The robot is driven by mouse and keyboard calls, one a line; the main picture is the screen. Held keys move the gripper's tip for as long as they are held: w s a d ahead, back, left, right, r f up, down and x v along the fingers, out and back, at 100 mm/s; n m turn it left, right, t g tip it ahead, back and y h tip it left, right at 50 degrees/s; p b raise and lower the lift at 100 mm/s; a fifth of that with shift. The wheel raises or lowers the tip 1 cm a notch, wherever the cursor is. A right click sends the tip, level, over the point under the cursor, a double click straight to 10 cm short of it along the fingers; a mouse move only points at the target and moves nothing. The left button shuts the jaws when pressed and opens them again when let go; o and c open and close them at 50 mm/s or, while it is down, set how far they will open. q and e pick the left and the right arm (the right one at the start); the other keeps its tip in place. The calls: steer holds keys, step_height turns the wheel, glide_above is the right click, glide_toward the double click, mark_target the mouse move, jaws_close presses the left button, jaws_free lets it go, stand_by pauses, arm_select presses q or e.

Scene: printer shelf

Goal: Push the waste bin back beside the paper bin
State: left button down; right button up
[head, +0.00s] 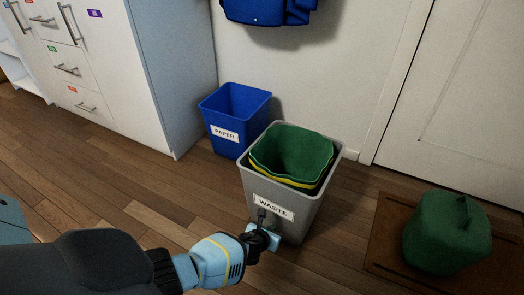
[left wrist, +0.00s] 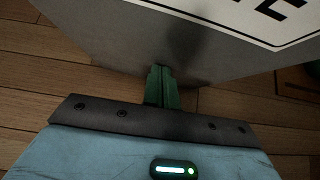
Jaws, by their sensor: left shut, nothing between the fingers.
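The grey waste bin (head: 296,210), labelled WASTE, stands upright on the wood floor with a green and yellow-edged liner or bag (head: 292,152) inside. The blue paper bin (head: 236,105), labelled PAPER, stands behind it and to its left, near the wall. My left gripper (head: 262,214) is shut and empty at the front face of the waste bin, by its label. In the left wrist view the closed fingers (left wrist: 161,88) reach the lower part of the bin's grey face (left wrist: 150,45); they look to be at or touching it. My right gripper is out of view.
A white cabinet (head: 160,75) stands left of the paper bin. A blue item (head: 268,10) hangs on the wall above. A white door (head: 455,100) is at the right, with a green pouf-like object (head: 446,235) on a brown mat (head: 383,240). The floor left of the waste bin is clear.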

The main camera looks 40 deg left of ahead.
mark_target(274, 222)
arm_select(q)
steer(key=shift+w+a+b, duration=0.3)
steer(key=shift+w, duration=0.6)
steer(key=shift+w+a+r, duration=0.1)
steer(key=shift+w+a, duration=0.05)
steer(key=shift+w, duration=0.4)
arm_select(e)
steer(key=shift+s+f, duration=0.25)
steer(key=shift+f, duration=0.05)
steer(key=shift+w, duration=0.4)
